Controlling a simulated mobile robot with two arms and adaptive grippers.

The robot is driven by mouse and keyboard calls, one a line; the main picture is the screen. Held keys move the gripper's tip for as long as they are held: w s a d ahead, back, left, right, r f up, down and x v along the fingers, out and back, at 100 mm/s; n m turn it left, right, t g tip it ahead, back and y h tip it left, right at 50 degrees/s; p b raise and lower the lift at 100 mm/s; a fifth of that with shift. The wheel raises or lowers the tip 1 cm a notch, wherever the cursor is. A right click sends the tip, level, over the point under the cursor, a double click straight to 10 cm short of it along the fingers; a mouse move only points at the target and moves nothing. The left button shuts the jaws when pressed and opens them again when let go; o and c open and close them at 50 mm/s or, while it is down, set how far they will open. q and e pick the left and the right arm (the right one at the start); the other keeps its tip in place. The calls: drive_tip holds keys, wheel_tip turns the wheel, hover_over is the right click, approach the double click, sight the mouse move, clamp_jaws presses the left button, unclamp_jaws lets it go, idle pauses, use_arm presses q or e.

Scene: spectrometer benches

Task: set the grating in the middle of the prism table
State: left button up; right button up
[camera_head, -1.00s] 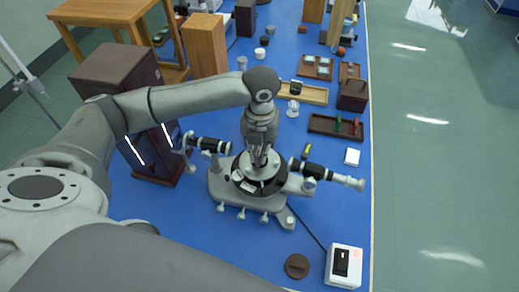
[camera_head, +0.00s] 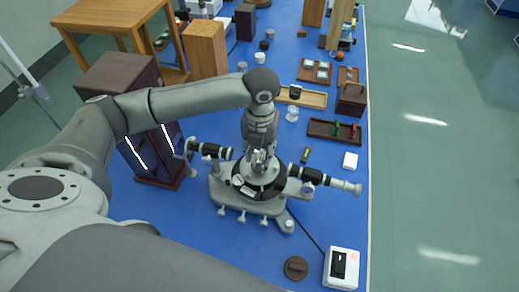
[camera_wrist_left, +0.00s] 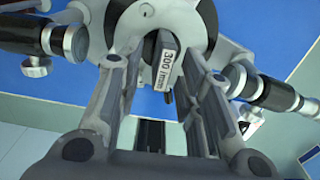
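The grating, a dark slim block with a white "300 /mm" label, stands between the fingers in the left wrist view (camera_wrist_left: 166,64). It is on or right over the pale round prism table (camera_head: 266,178) at the middle of the spectrometer (camera_head: 238,208). My left gripper (camera_head: 260,156) is straight above the table. In the wrist view its fingers (camera_wrist_left: 163,90) are spread, with a visible gap on each side of the grating. In the head view the gripper hides most of the grating, so exact centring is hard to judge. My right gripper is out of view.
Two black-and-silver tubes (camera_head: 210,149) (camera_head: 325,180) flank the prism table. A white box with a black switch (camera_head: 341,267) and a brown disc (camera_head: 296,267) lie in front. A dark cabinet (camera_head: 125,80) stands left. Trays (camera_head: 334,130) and wooden blocks fill the back.

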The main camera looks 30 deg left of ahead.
sight(260, 155)
use_arm(q)
wheel_tip(260, 155, up, 8)
drive_tip(key=p, duration=0.7)
drive_tip(key=shift+f, duration=0.15)
drive_tip(key=shift+d+r, duration=0.1)
drive_tip(key=shift+r, duration=1.05)
